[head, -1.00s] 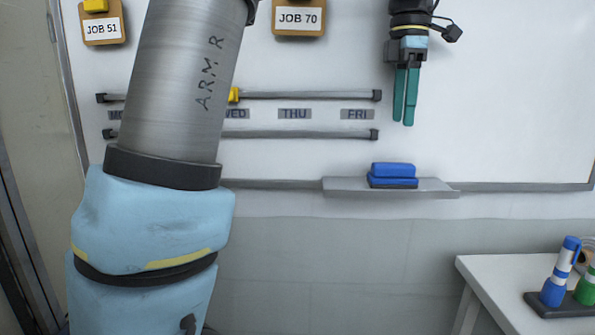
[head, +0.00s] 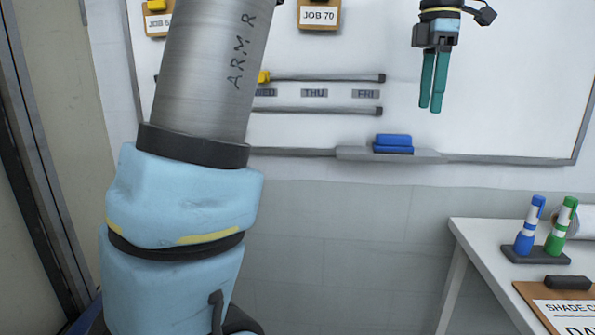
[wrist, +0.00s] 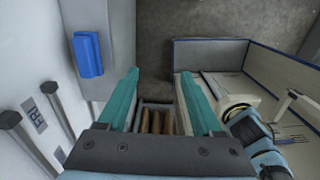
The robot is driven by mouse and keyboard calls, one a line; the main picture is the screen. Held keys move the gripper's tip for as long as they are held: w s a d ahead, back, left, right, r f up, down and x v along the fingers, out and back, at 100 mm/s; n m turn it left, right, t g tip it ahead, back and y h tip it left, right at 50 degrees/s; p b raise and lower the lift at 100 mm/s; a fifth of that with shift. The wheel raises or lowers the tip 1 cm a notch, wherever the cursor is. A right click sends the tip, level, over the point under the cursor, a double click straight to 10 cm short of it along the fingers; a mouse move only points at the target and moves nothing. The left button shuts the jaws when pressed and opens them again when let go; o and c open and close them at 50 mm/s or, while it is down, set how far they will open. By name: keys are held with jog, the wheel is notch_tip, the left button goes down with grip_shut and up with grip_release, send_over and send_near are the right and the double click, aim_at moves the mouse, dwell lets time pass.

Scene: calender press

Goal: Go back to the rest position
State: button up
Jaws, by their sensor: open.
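My gripper (head: 433,82) hangs with its two teal fingers pointing down in front of the whiteboard (head: 510,100), at the upper right of the head view. In the wrist view my gripper (wrist: 158,95) shows its fingers spread wide apart with nothing between them. It is open and empty. My arm fills the left of the head view.
A blue eraser (head: 393,143) sits on the board's tray (head: 350,154); it also shows in the wrist view (wrist: 87,54). A white table (head: 480,232) at the right bears blue (head: 529,228) and green (head: 561,228) markers in a holder and a clipboard (head: 535,300). Job tags hang above.

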jog(key=w+a+f+m+t, duration=0.1)
jog(key=w+a+f+m, duration=0.1)
jog(key=a+f+m, duration=1.55)
jog(key=s+a+f, duration=0.3)
jog(key=a+f, duration=0.2)
jog(key=a, duration=0.1)
jog(key=s+a+f, duration=0.2)
jog(key=a+f, duration=0.4)
jog(key=a, duration=0.1)
jog(key=shift+s+t, duration=0.3)
jog(key=shift+s, duration=0.1)
